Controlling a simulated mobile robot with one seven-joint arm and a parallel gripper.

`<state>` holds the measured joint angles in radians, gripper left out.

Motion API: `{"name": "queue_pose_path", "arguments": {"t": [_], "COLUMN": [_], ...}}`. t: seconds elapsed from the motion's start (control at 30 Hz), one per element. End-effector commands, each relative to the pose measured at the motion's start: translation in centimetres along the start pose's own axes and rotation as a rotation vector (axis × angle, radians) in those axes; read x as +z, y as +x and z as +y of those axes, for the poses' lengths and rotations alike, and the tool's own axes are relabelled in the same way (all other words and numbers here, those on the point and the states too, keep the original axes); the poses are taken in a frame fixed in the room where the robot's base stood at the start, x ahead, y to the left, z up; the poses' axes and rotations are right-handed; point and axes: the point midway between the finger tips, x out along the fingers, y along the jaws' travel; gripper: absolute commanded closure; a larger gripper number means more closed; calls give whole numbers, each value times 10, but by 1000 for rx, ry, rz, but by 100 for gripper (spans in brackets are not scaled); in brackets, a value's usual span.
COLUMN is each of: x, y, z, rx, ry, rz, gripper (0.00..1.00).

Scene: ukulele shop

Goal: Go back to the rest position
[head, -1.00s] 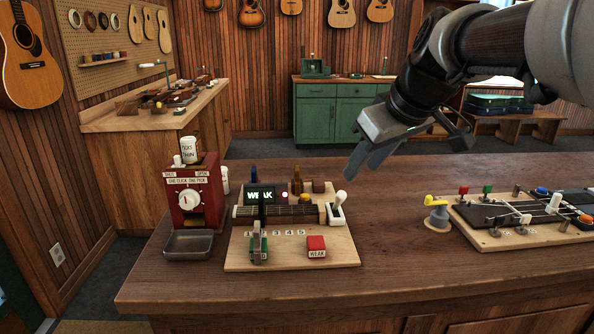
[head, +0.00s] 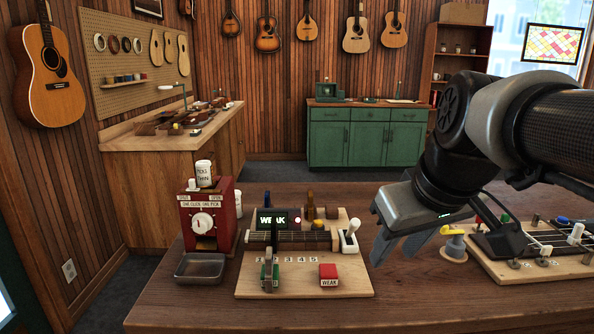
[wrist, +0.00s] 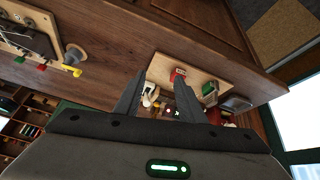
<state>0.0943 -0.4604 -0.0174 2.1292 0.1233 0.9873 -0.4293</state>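My gripper (head: 398,252) hangs above the wooden bench, to the right of the fretting board, with its fingers pointing down. In the wrist view the two fingers (wrist: 158,98) stand apart with nothing held between them, so it is open. The wooden board (head: 340,283) carries a white-knobbed lever (head: 349,234), a red button (head: 328,275) marked WEAK, a green clamp-like piece (head: 269,270) and a small display (head: 273,220) reading WEAK. Part of the right-hand board (head: 512,272) is hidden behind my arm.
A red pick dispenser (head: 210,217) with a metal tray (head: 200,267) stands at the left of the bench. A yellow-topped peg (head: 453,244) stands close to the right of my gripper. The bench front (head: 440,312) is clear. A green cabinet (head: 367,140) stands at the back.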

Motion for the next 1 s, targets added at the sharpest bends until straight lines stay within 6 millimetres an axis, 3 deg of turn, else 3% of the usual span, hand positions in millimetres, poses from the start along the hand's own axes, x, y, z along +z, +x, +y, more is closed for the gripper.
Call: {"name": "queue_pose_path", "arguments": {"t": [0.1, 0.37, 0.4, 0.67, 1.0], "x": [40, 116, 101, 72, 23], "y": [5, 23, 4, -47, -139], "z": [-18, -43, -40, -35, -27], "rx": [18, 59, 58, 57, 57], "ry": [88, 264, 263, 262, 261], "rz": [-7, -11, -11, -13, -14], "gripper": [64, 64, 64, 64, 64]}}
